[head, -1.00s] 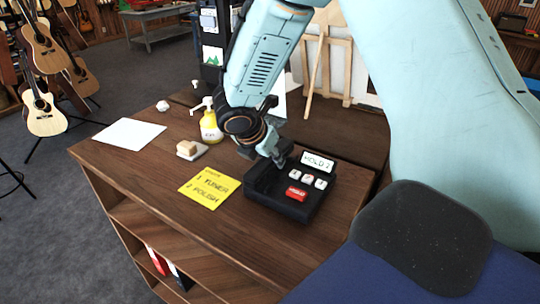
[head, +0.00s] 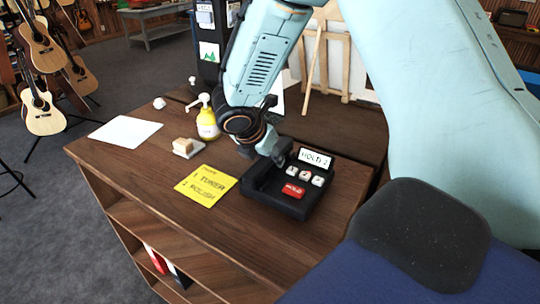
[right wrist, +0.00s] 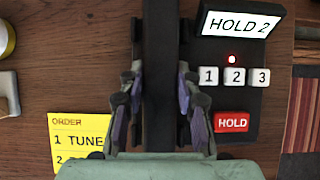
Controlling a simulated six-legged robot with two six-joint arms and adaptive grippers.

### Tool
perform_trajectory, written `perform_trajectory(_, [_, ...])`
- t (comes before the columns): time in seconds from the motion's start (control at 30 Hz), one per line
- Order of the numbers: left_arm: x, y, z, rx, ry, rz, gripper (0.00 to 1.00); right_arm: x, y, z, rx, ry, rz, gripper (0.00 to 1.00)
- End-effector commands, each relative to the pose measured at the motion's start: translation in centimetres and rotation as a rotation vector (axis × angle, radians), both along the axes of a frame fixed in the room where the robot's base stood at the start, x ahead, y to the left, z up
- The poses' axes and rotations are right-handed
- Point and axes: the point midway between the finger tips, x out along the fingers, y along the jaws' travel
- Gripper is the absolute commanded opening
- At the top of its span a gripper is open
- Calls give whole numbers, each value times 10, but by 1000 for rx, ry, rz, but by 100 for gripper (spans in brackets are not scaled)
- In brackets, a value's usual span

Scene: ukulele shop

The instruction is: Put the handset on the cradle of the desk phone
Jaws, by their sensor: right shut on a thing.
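The black desk phone (head: 284,205) sits on the wooden counter, with a "HOLD 2" display, white keys 1, 2, 3 and a red HOLD button; it also shows in the right wrist view (right wrist: 229,148). My right gripper (right wrist: 160,88) points down over the phone's left side and is shut on the dark handset (right wrist: 160,45). The handset runs lengthwise between the fingers, along the phone's left side. In the head view the right gripper (head: 275,152) partly hides this area. I cannot tell whether the handset touches the cradle. My left gripper is not in view.
Left of the phone on the counter (head: 150,172) are a yellow order note (head: 206,184), a small block on a pale base (head: 187,147), a yellow pump bottle (head: 207,125) and white paper (head: 125,131). Guitars (head: 42,112) stand at far left.

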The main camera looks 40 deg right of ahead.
Motion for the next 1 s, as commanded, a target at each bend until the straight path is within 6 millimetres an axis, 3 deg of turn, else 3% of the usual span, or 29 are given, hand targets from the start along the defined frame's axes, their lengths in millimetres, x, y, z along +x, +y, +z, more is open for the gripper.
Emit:
perform_trajectory(0.2, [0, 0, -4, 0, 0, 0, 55, 0, 0, -4, -1, -1, 1, 0])
perform_trajectory(0.23, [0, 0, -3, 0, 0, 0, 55, 0, 0, -4, -1, -1, 1, 35])
perform_trajectory(0.5, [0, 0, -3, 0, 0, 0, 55, 0, 0, -3, 0, 0, 0, 58])
perform_trajectory(0.83, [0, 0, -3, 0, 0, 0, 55, 0, 1, -2, 0, 1, 1, 59])
perform_trajectory(1.0, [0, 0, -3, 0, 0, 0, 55, -2, 10, 14, -2, -3, 2, 59])
